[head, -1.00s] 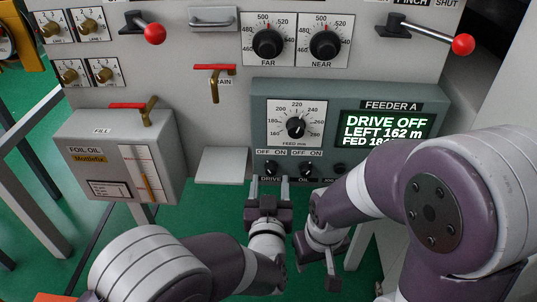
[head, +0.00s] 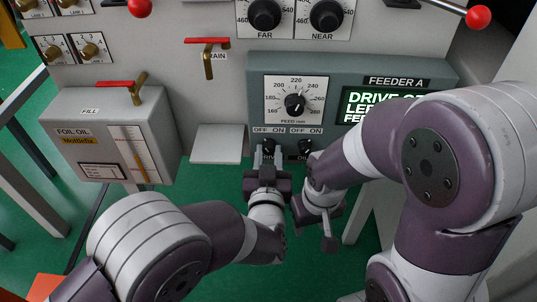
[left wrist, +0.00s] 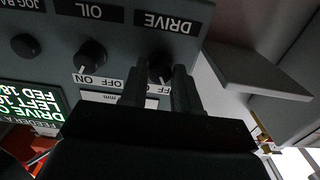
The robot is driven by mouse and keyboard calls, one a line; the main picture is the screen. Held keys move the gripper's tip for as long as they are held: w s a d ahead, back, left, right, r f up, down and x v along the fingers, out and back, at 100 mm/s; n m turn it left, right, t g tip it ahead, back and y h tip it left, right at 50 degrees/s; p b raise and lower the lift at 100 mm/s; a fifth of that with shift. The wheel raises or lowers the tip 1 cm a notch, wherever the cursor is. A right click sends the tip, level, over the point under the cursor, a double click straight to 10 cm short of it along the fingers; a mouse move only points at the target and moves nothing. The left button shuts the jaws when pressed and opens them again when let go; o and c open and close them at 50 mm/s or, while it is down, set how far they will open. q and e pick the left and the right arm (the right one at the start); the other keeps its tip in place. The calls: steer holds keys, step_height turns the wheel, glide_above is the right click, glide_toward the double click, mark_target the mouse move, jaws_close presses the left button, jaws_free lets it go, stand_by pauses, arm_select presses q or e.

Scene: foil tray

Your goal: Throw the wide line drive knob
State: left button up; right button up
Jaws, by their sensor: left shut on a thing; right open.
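The black drive knob (head: 268,145) is at the lower left of the grey-green Feeder A panel (head: 350,67), under an OFF/ON label. In the left wrist view the knob (left wrist: 160,67) appears upside down beside the DRIVE label, partly hidden by my fingers. My left gripper (head: 267,158) is at this knob, its two fingers shut on the knob's sides. I cannot tell which way its pointer faces. The green display (head: 368,104) is partly covered by my right arm; its top line starts with DRIVE. My right gripper (head: 328,228) is open and empty, low beside the left one.
The black oil knob (head: 305,147) is just right of the drive knob, close to my right arm. A feed dial (head: 296,103) is above. A grey shelf (head: 217,144) and foil oil box (head: 103,130) stand to the left. Red-handled valves (head: 208,42) stick out above.

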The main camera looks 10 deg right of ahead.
arm_select(q)
steer(key=m+p, duration=0.4)
steer(key=p, duration=0.1)
steer(key=m+p, duration=0.2)
steer(key=shift+r, duration=0.25)
steer(key=m+p, duration=0.3)
steer(key=shift+f, duration=0.1)
steer(key=shift+f+m+p, duration=0.1)
steer(key=shift+m+p, duration=0.65)
steer(key=shift+m, duration=0.55)
jaws_close()
steer(key=o, duration=1.1)
jaws_free()
steer(key=shift+f, duration=0.1)
steer(key=shift+c, duration=0.2)
